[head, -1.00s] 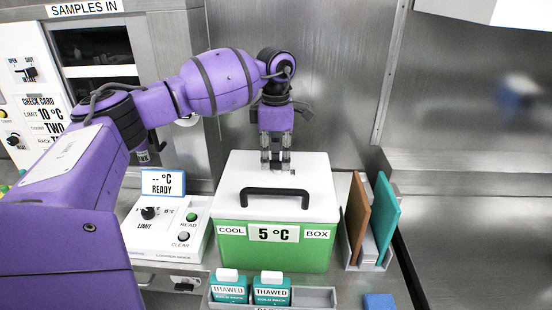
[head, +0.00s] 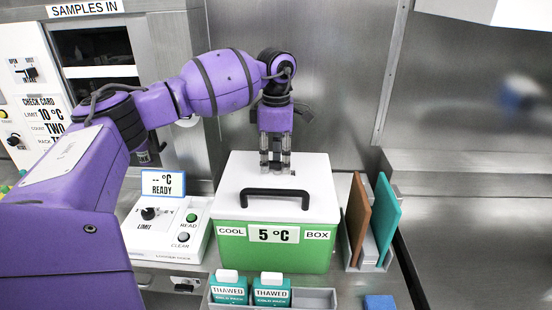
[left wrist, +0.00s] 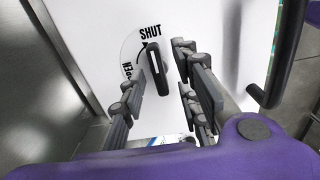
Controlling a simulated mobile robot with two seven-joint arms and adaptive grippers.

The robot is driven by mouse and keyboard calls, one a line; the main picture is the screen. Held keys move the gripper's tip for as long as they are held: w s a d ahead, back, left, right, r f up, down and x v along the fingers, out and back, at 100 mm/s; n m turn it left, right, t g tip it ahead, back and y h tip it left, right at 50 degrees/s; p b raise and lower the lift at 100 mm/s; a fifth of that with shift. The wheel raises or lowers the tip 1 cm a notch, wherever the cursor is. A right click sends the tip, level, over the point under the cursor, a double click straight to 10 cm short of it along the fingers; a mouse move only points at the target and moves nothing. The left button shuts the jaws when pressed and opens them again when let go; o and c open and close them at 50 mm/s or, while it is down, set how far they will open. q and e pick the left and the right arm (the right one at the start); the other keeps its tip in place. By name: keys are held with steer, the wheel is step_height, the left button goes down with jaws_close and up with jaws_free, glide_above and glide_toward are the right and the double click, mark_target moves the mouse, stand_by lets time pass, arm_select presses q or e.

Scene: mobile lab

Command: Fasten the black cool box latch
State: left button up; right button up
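The cool box (head: 275,245) is green with a white lid (head: 310,200) and a black carry handle (head: 275,192). The black latch (left wrist: 157,72) is a short bar on the lid, behind the carry handle. In the left wrist view its upper end lies just below the word SHUT, and OPEN is printed to its left. My left gripper (head: 275,168) points down at the back of the lid. In the left wrist view its fingers (left wrist: 163,78) are apart, one on each side of the latch, with a visible gap on the right. My right gripper is not in view.
A control panel (head: 165,235) stands left of the box. Two labelled THAWED packs (head: 250,290) sit in a tray in front. A metal wall is close behind.

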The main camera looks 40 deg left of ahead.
mark_target(276, 161)
arm_select(q)
step_height(276, 161, up, 12)
stand_by(0.6)
stand_by(0.5)
